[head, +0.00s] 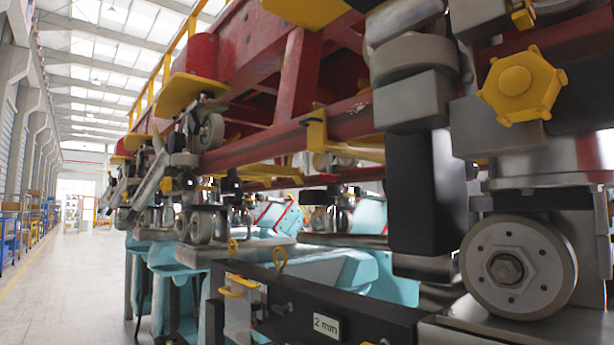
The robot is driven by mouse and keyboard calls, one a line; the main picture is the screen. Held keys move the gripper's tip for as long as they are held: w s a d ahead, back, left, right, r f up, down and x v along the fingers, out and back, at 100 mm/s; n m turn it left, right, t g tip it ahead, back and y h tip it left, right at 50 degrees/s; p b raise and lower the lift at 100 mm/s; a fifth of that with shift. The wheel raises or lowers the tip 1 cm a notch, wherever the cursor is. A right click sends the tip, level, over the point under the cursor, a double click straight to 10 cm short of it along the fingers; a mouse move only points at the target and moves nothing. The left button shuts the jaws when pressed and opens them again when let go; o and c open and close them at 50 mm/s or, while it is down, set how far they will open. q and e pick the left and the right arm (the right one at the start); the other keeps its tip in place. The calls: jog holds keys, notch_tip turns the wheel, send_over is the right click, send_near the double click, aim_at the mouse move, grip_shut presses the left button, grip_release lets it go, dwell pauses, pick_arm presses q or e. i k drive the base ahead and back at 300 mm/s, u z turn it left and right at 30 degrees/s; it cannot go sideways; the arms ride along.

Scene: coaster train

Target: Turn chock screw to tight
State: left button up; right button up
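A yellow lobed knob (522,85) is at the upper right, mounted on grey metal parts; it may be the head of the chock screw, but I cannot tell for sure. Its face points towards me, and how tight it is cannot be seen. Below it is a grey wheel (518,267) with a hex nut at its centre and a ring of small bolts. The wheel is close to a metal block at the bottom right. I see neither of my grippers in this view, and nothing grips the knob.
A black block (428,190) hangs left of the knob. A dark beam with a "2 mm" label (326,326) runs across the lower middle. The red coaster frame (300,75) fills the upper middle, with more wheel assemblies (203,225) beyond. Clear floor (75,290) lies left.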

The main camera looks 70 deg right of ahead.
aim_at(328, 177)
jog(key=i, duration=2.15)
jog(key=z, duration=3)
